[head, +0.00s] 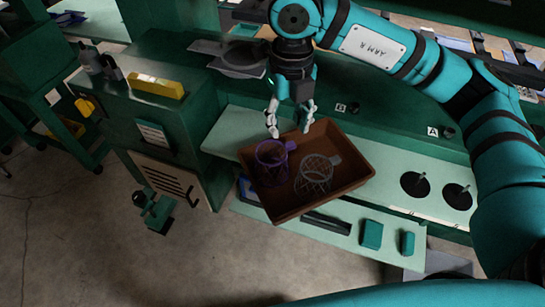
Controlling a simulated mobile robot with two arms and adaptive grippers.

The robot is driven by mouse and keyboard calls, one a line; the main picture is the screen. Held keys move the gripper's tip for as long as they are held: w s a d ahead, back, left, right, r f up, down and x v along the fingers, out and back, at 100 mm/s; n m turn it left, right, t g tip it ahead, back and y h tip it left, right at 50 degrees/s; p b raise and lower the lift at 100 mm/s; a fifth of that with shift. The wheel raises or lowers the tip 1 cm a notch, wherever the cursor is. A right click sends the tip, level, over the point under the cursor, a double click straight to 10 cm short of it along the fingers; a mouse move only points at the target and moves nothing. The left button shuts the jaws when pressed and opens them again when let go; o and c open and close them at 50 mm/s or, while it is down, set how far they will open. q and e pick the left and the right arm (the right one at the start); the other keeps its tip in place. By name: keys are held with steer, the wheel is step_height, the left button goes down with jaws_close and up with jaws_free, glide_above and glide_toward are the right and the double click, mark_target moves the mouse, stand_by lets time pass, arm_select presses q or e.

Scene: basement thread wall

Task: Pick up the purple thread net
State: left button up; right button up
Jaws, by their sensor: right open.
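The purple thread net (272,160) lies in the left part of a brown tray (338,187). It has a purple ring rim with a short tab at its upper right. A grey-white net (315,175) lies beside it to the right in the same tray. My right gripper (288,128) points down over the tray's upper left edge, just above the purple net in the picture. Its fingers are apart with nothing between them. I cannot tell its exact height over the net. My left gripper is not in view.
The tray rests on a pale green bench (385,165) against a dark green panel. Two black discs with pegs (415,184) are at right. Teal blocks (371,234) sit on the lower shelf. A green cabinet with a yellow case (155,86) stands at left.

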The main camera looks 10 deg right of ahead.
mark_target(286, 149)
step_height(286, 149, down, 11)
steer(key=shift+f+p, duration=0.2)
steer(key=shift+p, duration=0.75)
jaws_close()
